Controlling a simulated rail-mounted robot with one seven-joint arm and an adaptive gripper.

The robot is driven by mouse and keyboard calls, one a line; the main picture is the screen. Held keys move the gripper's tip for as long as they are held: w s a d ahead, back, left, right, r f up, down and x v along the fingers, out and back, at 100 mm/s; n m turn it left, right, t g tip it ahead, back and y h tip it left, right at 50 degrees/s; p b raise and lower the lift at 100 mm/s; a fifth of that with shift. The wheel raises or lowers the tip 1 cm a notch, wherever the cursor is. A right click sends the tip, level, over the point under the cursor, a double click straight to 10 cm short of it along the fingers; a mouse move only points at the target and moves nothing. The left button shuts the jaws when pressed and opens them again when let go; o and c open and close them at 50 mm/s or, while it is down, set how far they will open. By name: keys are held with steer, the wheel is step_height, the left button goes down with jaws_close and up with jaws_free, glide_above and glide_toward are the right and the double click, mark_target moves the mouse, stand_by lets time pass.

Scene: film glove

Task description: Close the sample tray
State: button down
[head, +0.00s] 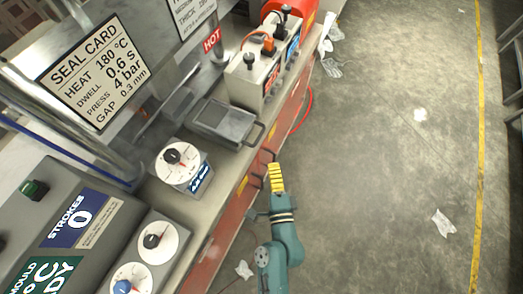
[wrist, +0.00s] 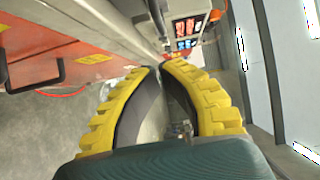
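The sample tray appears to be the grey metal tray (head: 222,122) on the bench, with a dark handle (head: 253,134) sticking out past the bench edge. In the wrist view a dark bar (wrist: 158,18) near the top centre may be that handle; I cannot be sure. My gripper (head: 274,167) has yellow ribbed fingers and is in front of the bench, below and apart from the tray handle in the picture. In the wrist view my gripper (wrist: 157,70) shows a narrow gap between its fingertips, with floor visible through it and nothing held.
An orange-red panel with a black handle (wrist: 32,80) is on the bench front, close to my gripper. A dial box (head: 182,165) and a control box (head: 255,75) flank the tray. A red hose (head: 307,110) hangs by the bench. Floor to the right is mostly clear.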

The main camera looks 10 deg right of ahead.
mark_target(247, 134)
steer(key=shift+w+a+f+p, duration=0.1)
steer(key=shift+w+a+p, duration=0.35)
steer(key=shift+w, duration=0.45)
steer(key=shift+w+a+p, duration=0.4)
steer(key=shift+w+a, duration=0.05)
steer(key=shift+w, duration=0.4)
steer(key=shift+w+a+f+p, duration=0.1)
steer(key=shift+w+a+p, duration=0.35)
steer(key=shift+w, duration=0.45)
steer(key=shift+r, duration=0.1)
steer(key=w+a+p, duration=0.2)
steer(key=a, duration=0.1)
steer(key=shift+w+a, duration=0.25)
